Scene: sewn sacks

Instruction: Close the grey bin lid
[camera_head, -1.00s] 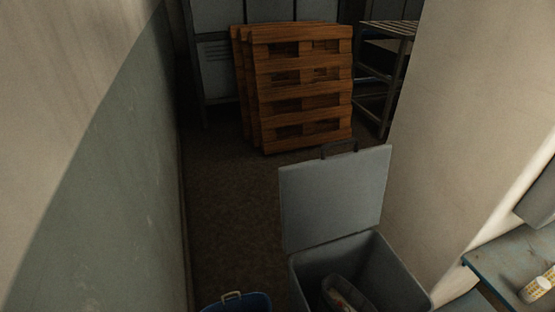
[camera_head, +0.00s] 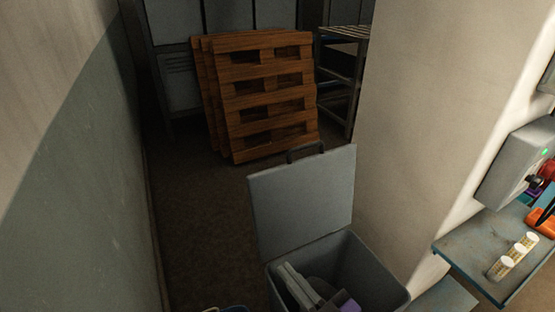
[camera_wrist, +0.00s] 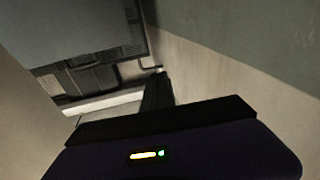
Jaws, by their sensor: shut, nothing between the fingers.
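The grey bin lid (camera_head: 303,200) stands raised and open, leaning slightly back from the rear rim of the grey bin (camera_head: 365,265) in the head view. A dark handle (camera_head: 306,151) sits on its top edge. The bin's mouth is uncovered, and light grey and purple shapes show inside it; I cannot tell what they are. My gripper (camera_wrist: 157,90) shows in the wrist view as dark, closed fingers beyond its body, with nothing held. The wrist view does not clearly show the lid, so I cannot tell the gripper's distance from it.
Wooden pallets (camera_head: 262,95) lean upright behind the bin, before grey lockers (camera_head: 175,85). A wall (camera_head: 85,180) runs along the left, and a pale pillar (camera_head: 410,130) stands right of the bin. A blue-edged bench (camera_head: 465,258) bears small containers. Bare floor (camera_head: 205,225) lies left of the bin.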

